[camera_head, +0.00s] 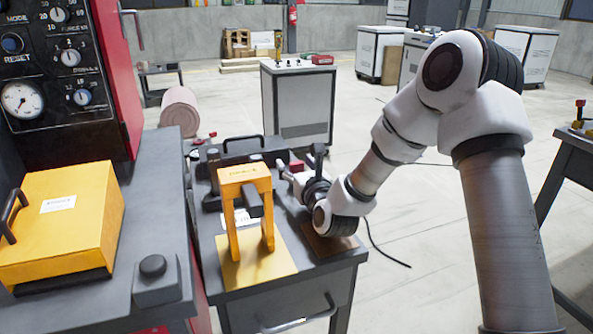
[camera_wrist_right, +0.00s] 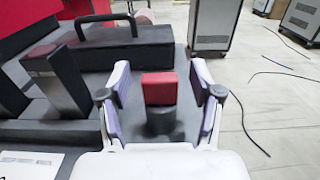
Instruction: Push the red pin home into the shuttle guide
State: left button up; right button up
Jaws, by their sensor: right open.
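A red-topped piece (camera_wrist_right: 160,88), which looks like the red pin, stands between the fingers of my right gripper (camera_wrist_right: 160,100) in the wrist view. A dark round part shows below its red top. Gaps show on both sides, so the open fingers do not hold it. I cannot clearly tell which dark part is the shuttle guide, or how deep the pin sits. My left gripper is not in view.
A yellow frame (camera_head: 245,176) stands at the front of the grey bench. In the wrist view, a dark case with a handle (camera_wrist_right: 125,45) lies beyond the fingers, and a dark upright block with a red top (camera_wrist_right: 55,75) stands left. A yellow box (camera_head: 65,220) is at far left.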

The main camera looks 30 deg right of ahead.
aim_at(296, 162)
grip_shut()
notch_tip(296, 162, up, 10)
jog(key=shift+p, duration=0.95)
jog(key=shift+f, duration=0.1)
